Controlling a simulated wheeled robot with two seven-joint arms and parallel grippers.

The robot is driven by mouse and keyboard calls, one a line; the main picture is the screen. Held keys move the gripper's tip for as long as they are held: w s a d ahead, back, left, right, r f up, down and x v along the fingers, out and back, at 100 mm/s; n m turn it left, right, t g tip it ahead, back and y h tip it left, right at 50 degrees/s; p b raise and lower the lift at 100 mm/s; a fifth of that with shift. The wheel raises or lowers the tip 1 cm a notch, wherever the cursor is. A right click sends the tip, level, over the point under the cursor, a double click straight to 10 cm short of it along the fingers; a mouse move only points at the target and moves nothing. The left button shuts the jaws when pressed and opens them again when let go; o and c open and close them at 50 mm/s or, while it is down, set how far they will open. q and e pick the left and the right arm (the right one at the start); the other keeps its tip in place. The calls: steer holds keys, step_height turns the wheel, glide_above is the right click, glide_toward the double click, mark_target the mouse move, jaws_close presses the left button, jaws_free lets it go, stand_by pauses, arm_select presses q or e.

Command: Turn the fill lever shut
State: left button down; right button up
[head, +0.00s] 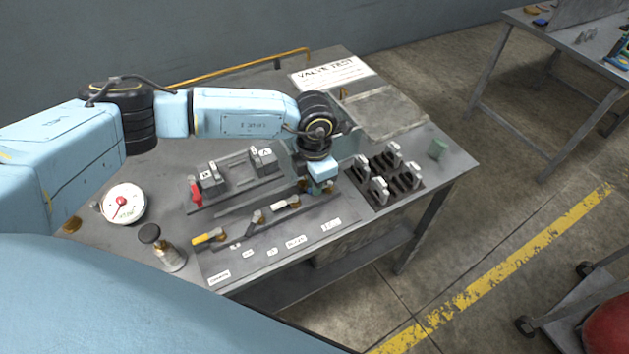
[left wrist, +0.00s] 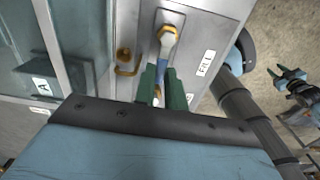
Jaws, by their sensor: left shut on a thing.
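The fill lever (left wrist: 162,72) has a blue handle on a pale pivot, beside a label reading FILL (left wrist: 207,62). In the left wrist view its handle lies between the green fingers of my left gripper (left wrist: 161,88), which is shut on it. In the head view my left gripper (head: 321,186) is low over the right end of the valve panel (head: 232,262) and hides most of this lever. My right gripper (left wrist: 288,77) shows small at the right of the left wrist view, its fingers apart and empty.
Other levers, one yellow (head: 208,236) and one white (head: 286,203), sit left along the panel. A gauge (head: 124,203) and a black-knobbed valve (head: 150,234) stand at the bench's left. A rack of switches (head: 381,188) is close right of my left gripper. A shallow tray (head: 387,111) lies behind.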

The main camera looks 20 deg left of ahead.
arm_select(q)
steer(key=c, duration=1.5)
jaws_free()
steer(key=shift+o, duration=0.2)
